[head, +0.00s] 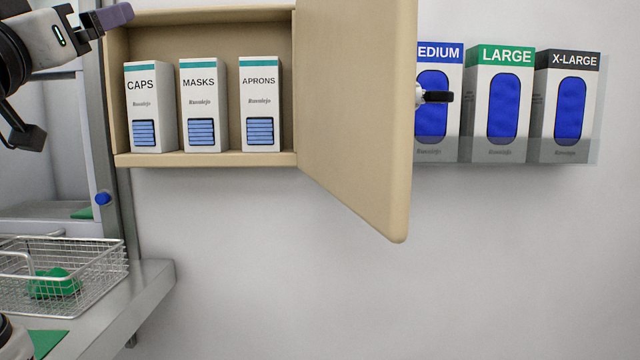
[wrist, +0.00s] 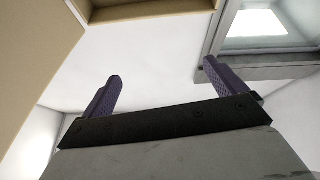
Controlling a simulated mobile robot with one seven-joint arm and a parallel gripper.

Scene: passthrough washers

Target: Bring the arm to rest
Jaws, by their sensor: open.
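My gripper (wrist: 160,82) shows in the wrist view with its two purple fingers spread wide and nothing between them. In the head view, part of my arm and one purple finger show at the upper left, in front of the left end of the open wall cabinet (head: 200,14). The other finger is not clearly seen there. The cabinet holds white boxes marked CAPS (head: 150,107), MASKS (head: 203,105) and APRONS (head: 260,104), standing upright side by side. My gripper is apart from these boxes.
The cabinet door (head: 358,110) stands open, jutting out right of the boxes. Glove boxes, including LARGE (head: 499,105) and X-LARGE (head: 565,107), sit in a wall holder beyond it. A wire basket (head: 100,275) with a green item (head: 54,284) rests on a ledge at lower left.

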